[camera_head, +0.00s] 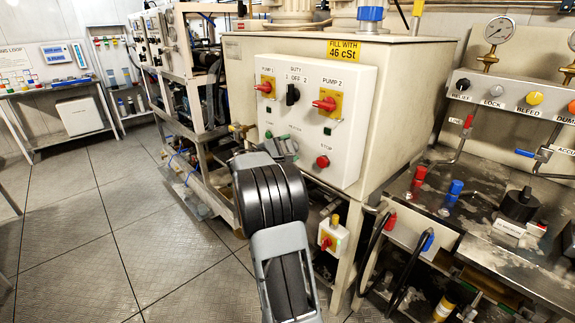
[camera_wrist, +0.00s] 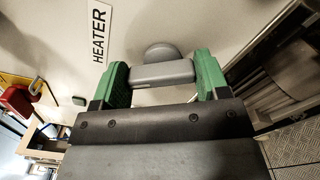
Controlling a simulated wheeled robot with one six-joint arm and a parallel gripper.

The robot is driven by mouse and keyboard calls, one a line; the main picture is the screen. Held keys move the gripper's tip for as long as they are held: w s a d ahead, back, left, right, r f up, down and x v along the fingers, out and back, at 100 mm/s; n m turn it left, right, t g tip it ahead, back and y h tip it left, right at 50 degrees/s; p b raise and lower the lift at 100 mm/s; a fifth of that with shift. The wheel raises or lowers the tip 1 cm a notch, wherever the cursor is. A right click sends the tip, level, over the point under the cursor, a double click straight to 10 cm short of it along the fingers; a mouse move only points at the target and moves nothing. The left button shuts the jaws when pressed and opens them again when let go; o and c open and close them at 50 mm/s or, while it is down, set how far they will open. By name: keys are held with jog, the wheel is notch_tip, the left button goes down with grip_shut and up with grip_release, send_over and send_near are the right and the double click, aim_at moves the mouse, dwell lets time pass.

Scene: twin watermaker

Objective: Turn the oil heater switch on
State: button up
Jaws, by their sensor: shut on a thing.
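The heater switch (camera_wrist: 162,74) is a grey bar handle with a rounded grey part beside it, in the wrist view. A white HEATER label (camera_wrist: 99,33) is on the pale surface to its left. My gripper (camera_wrist: 160,78) has its two green fingers on either end of the grey bar, shut on it. In the head view my gripper (camera_head: 280,147) is at the lower left of the white control panel (camera_head: 345,88). My arm hides much of this spot, and I cannot make out the switch's setting there.
The panel also carries red pump switches (camera_head: 325,104), a black duty switch (camera_head: 292,94) and a red stop button (camera_head: 322,161). A small box with a red-and-yellow switch (camera_head: 331,236) hangs below, right of my arm. Open floor (camera_head: 110,230) lies to the left.

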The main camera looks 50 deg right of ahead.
jog(key=m+b, duration=0.2)
jog(key=b, duration=0.1)
jog(key=f+m+b, duration=0.1)
jog(key=m+b, duration=0.1)
jog(key=b, duration=0.1)
jog(key=shift+s+b, duration=0.1)
jog(key=shift+b, duration=0.25)
jog(key=m+b, duration=0.2)
jog(key=b, duration=0.1)
jog(key=shift+r, duration=0.25)
jog(key=shift+r+m, duration=0.1)
jog(key=shift+m, duration=0.2)
jog(key=o, duration=0.9)
jog(key=shift+o, duration=0.2)
jog(key=shift+a, duration=0.1)
jog(key=w+a+p, duration=0.1)
jog(key=a, duration=1.2)
jog(key=shift+a, duration=0.3)
jog(key=shift+r, duration=0.1)
